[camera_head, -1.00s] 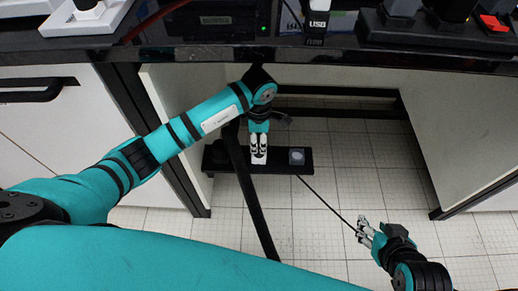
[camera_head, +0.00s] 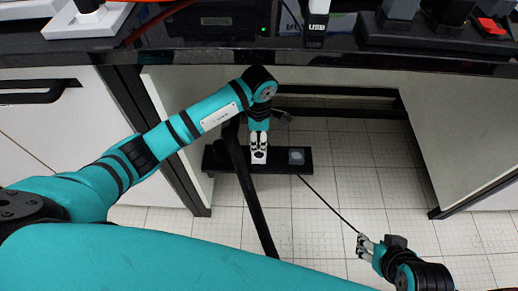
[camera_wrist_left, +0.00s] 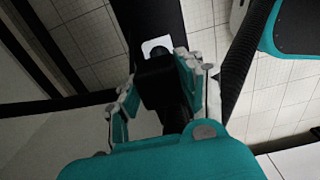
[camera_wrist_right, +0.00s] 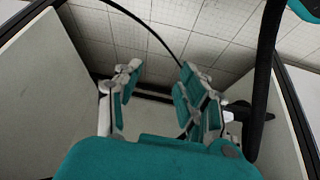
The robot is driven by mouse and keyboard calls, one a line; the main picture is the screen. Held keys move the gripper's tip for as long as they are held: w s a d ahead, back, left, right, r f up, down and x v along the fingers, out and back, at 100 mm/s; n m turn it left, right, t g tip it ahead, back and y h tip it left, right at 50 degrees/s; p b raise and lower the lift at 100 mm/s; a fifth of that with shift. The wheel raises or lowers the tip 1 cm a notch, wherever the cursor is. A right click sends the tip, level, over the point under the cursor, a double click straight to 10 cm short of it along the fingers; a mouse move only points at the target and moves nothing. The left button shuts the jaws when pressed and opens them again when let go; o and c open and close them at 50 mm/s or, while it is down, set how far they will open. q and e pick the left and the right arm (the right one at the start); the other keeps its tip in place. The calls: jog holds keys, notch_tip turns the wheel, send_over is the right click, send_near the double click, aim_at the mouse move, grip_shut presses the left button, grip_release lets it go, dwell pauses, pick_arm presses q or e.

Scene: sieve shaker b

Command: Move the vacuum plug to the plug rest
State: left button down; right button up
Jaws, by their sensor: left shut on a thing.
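My left gripper (camera_head: 258,146) is low under the counter, over a black strip on the floor. It is shut on a dark block, seen between its fingers in the left wrist view, which looks like the vacuum plug (camera_wrist_left: 158,82).
The black strip (camera_head: 220,158) lies across the tiled floor between cabinet walls. A thick black hose (camera_head: 252,195) passes in front of it. A thin black cable (camera_head: 325,203) runs towards my right gripper. The counter edge (camera_head: 220,55) overhangs above. Floor to the right (camera_head: 350,170) is clear.

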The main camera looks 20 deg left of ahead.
aim_at(259, 135)
pick_arm(q)
jog(key=shift+r, duration=0.25)
pick_arm(e)
jog(key=shift+s+d+f+g, duration=0.2)
jog(key=shift+s+g, duration=0.1)
jog(key=shift+s, duration=0.35)
jog(key=shift+s+d+f+g, duration=0.15)
jog(key=shift+s+g, duration=0.15)
jog(key=shift+s, duration=0.35)
jog(key=shift+w, duration=0.1)
pick_arm(q)
jog(key=shift+r+p, duration=0.35)
jog(key=shift+p, duration=0.1)
jog(key=shift+r+p, duration=0.55)
jog(key=shift+r, duration=0.15)
jog(key=shift+r+p, duration=0.4)
jog(key=shift+r, duration=0.2)
pick_arm(e)
jog(key=shift+s+d+r+g, duration=0.25)
jog(key=shift+s+r+g, duration=0.15)
jog(key=shift+s+r, duration=0.5)
pick_arm(q)
jog(key=shift+r, duration=0.1)
pick_arm(e)
jog(key=shift+w+r, duration=0.1)
jog(key=shift+r, duration=0.05)
pick_arm(q)
jog(key=shift+a+r, duration=0.1)
pick_arm(e)
jog(key=shift+r, duration=0.1)
